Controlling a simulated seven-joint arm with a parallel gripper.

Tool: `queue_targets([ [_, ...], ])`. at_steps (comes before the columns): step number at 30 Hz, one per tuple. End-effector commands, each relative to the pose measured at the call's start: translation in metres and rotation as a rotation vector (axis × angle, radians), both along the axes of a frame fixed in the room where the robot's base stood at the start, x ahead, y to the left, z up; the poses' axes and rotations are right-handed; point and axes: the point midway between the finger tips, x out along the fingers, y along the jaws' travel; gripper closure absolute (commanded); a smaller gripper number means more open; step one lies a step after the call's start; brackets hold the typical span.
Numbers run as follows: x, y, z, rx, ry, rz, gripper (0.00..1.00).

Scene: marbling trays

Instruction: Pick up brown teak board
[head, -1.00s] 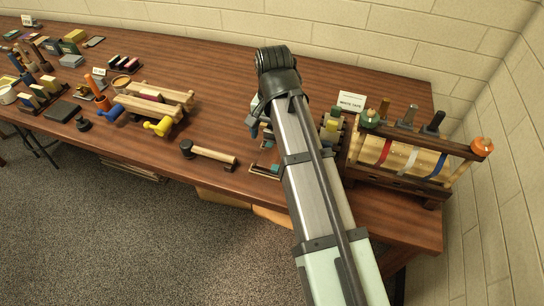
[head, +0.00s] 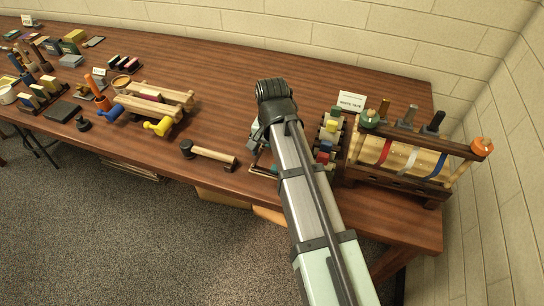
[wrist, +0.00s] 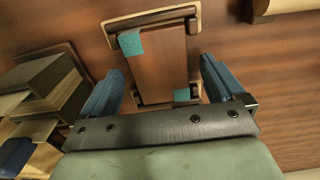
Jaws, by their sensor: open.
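The brown teak board (wrist: 160,62) shows in the wrist view as a flat brown panel, with a teal patch at its upper left and another at its lower right. Wooden rails (wrist: 158,16) lie along its far and near ends. My gripper (wrist: 160,84) is open, with one blue finger to each side of the board and nothing clearly held. I cannot tell how high the fingers are above it. In the head view my gripper (head: 254,135) is near the right part of the table, and my arm hides most of the board's place.
A rack of coloured blocks (head: 329,128) stands close right of my arm, with a larger wooden rack (head: 400,180) beyond it. Stacked blocks (wrist: 45,90) sit close left in the wrist view. A wooden roller (head: 210,155) lies left; table behind is clear.

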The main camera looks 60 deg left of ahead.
Motion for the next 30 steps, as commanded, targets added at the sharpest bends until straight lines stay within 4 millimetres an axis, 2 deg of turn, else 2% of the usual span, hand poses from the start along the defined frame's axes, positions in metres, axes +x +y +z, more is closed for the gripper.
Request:
queue_targets([
  [7,0.0001,0.0001,-0.0010,0.000,0.000,0.000,0.06],
  [27,0.0001,-0.0001,-0.0007,0.000,0.000,0.000,0.70],
  [30,0.0001,-0.0001,-0.0007,0.000,0.000,0.000,0.70],
])
